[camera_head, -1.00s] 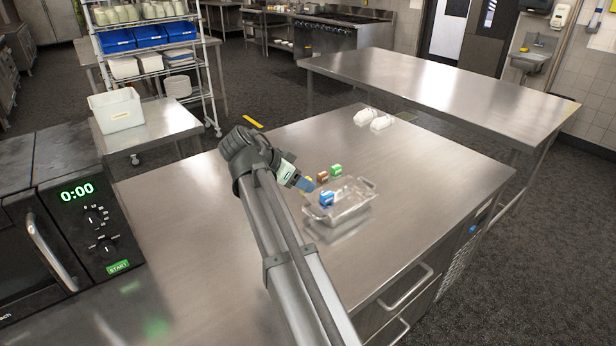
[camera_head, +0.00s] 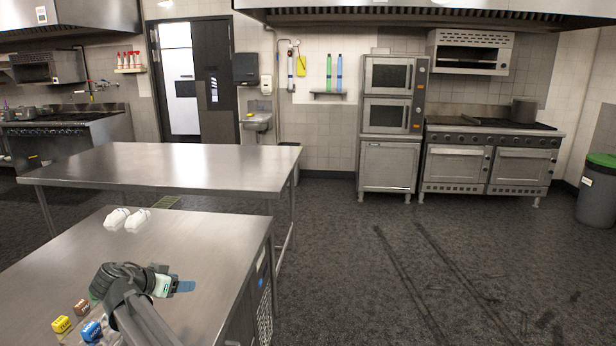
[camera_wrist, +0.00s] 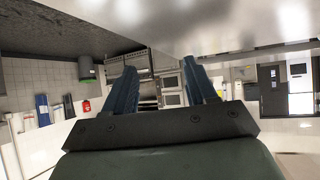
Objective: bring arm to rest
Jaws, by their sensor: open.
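My gripper (camera_head: 185,286) is at the lower left of the head view, raised over the steel counter (camera_head: 190,240) and pointing right toward its right edge. In the wrist view its two blue fingers (camera_wrist: 163,85) stand apart with nothing between them. My arm comes up from the bottom edge of the head view. Just left of it are a yellow block (camera_head: 61,324), a brown block (camera_head: 82,307) and a blue block (camera_head: 92,331). The lower parts of this group are close to the picture's bottom edge.
Two white objects (camera_head: 126,219) sit at the counter's far left. A second steel table (camera_head: 170,165) stands behind. Ovens (camera_head: 390,120), a range (camera_head: 487,155) and a grey bin (camera_head: 598,190) line the back and right. The floor at right is clear.

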